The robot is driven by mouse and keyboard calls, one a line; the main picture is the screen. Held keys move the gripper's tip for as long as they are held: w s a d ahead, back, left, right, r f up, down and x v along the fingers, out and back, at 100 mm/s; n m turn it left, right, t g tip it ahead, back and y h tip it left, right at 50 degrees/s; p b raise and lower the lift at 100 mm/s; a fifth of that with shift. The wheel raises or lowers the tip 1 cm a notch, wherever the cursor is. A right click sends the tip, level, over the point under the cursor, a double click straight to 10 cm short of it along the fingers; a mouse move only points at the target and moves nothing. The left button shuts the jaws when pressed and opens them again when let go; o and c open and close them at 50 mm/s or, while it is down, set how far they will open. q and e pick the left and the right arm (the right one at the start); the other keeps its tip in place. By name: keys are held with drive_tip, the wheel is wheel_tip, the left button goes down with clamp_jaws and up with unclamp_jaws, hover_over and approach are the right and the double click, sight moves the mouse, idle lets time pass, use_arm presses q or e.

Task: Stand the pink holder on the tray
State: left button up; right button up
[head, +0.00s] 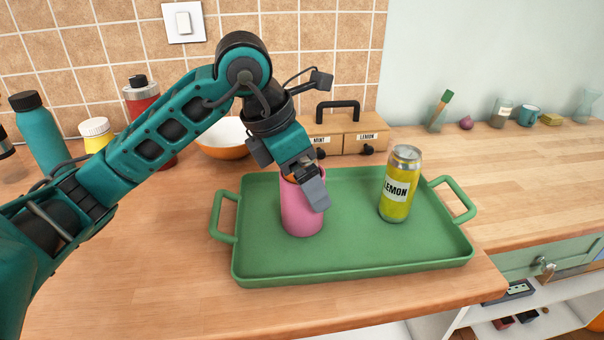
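The pink holder (301,216) is upright over the left half of the green tray (355,257). Its base appears to rest on the tray floor. My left gripper (312,190) comes down from above at the holder's rim, with one finger across its upper front right side. The other finger is hidden, so I cannot tell whether the grip is closed on the holder. A bit of orange shows at the holder's top, mostly hidden by the gripper. My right gripper is not in view.
A yellow lemon can (400,184) stands on the tray's right half. Behind the tray are a wooden box (345,136) with a black handle and a bowl (222,150). Bottles (38,130) stand at the back left. The counter right of the tray is clear.

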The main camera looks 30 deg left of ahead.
use_arm(q)
drive_tip(key=p+v, duration=0.1)
drive_tip(key=v, duration=1.1)
